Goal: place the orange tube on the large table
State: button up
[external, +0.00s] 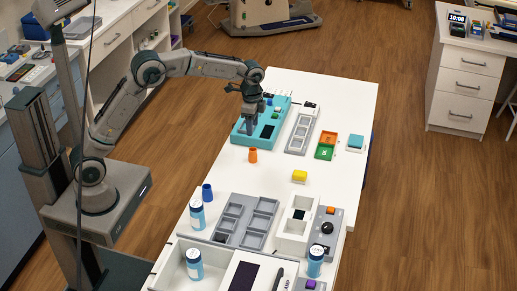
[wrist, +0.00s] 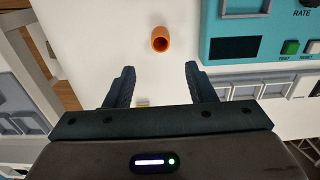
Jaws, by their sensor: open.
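The orange tube (external: 253,156) stands on the white table (external: 345,100), just in front of the teal device. In the wrist view the orange tube (wrist: 160,39) shows its round open end, beyond my fingertips and roughly centred between them. My gripper (external: 250,124) is above the teal device's near left part in the external view, behind the tube. In the wrist view my gripper (wrist: 158,72) has its two dark fingers spread apart with nothing between them. The tube is apart from both fingers.
The teal device (external: 268,130) with a dark screen is close to my gripper. A yellow block (external: 299,176), a blue tube (external: 207,192), a grey compartment tray (external: 245,222) and blue-white bottles (external: 197,214) stand nearer. Bare tabletop surrounds the orange tube's right side.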

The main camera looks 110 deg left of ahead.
jog(key=s+d+r, duration=0.2)
jog(key=d+r, duration=0.1)
jog(key=d, duration=0.5)
jog(key=s+d+r+t, duration=0.1)
jog(key=d+r, duration=0.2)
jog(key=d, duration=0.5)
jog(key=s+d+r, duration=0.2)
jog(key=d+r, duration=0.1)
jog(key=d, duration=0.5)
jog(key=s+d+f+t, duration=0.1)
jog(key=s+d, duration=0.6)
jog(key=s, duration=0.1)
jog(key=s+d+f, duration=0.2)
jog(key=s+d, duration=0.5)
jog(key=s, duration=0.1)
jog(key=shift+s+d+f+t, duration=0.2)
jog(key=shift+s+f+t, duration=0.1)
jog(key=shift+t, duration=0.1)
